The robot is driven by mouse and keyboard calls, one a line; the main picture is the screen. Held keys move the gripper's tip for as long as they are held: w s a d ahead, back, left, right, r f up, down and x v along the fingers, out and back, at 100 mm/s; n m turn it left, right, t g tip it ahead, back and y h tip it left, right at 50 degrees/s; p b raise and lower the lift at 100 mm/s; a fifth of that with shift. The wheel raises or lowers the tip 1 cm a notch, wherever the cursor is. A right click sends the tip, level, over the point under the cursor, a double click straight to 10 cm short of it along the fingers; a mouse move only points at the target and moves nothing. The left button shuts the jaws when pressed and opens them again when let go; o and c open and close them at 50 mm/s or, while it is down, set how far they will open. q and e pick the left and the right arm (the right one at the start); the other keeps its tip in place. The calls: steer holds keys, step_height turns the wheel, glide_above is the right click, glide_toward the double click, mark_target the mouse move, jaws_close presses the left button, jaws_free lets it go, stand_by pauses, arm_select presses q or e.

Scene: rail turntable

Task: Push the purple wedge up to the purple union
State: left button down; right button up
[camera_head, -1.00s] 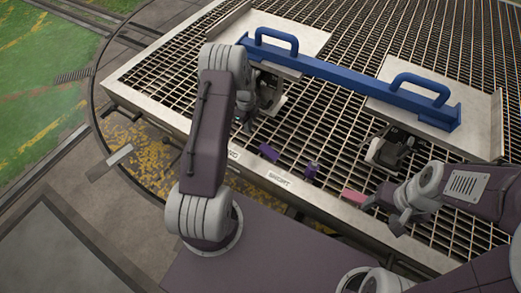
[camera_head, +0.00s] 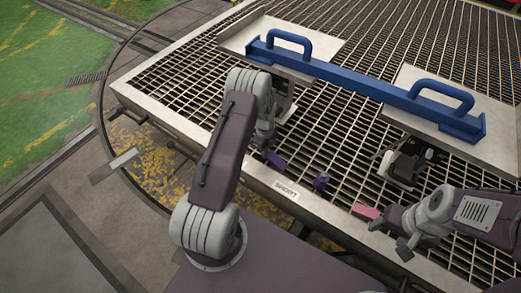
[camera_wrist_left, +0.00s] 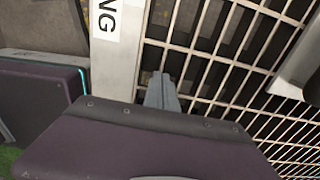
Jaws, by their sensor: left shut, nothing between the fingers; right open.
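The purple wedge (camera_head: 276,160) lies on the grating near its front edge, in the head view. The purple union (camera_head: 321,181) stands to its right, with a gap of bare grating between them. My left gripper (camera_head: 261,146) is shut and empty, low over the grating at the left side of the wedge; I cannot tell whether it touches it. Its closed fingertips show in the left wrist view (camera_wrist_left: 162,92), where neither purple piece is seen. My right gripper (camera_head: 389,238) is open, at the right near a pink block.
The pink block (camera_head: 366,211) lies right of the union. A blue two-handled bar (camera_head: 365,86) spans two metal plates behind. A dark device (camera_head: 408,163) sits under the right plate. The metal front rim (camera_head: 322,219) bears paper labels.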

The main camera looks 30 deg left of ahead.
mark_target(290, 170)
arm_select(q)
steer(key=shift+d+r+p, duration=0.1)
steer(key=shift+d+p, duration=0.2)
steer(key=shift+d, duration=0.05)
steer(key=d+p, duration=0.1)
steer(key=d, duration=0.2)
steer(key=d+p, duration=0.1)
steer(key=d, duration=0.3)
steer(key=s+d+p, duration=0.1)
steer(key=d, duration=0.3)
steer(key=shift+d+p, duration=0.1)
steer(key=shift+p, duration=0.25)
steer(key=shift+d, duration=0.35)
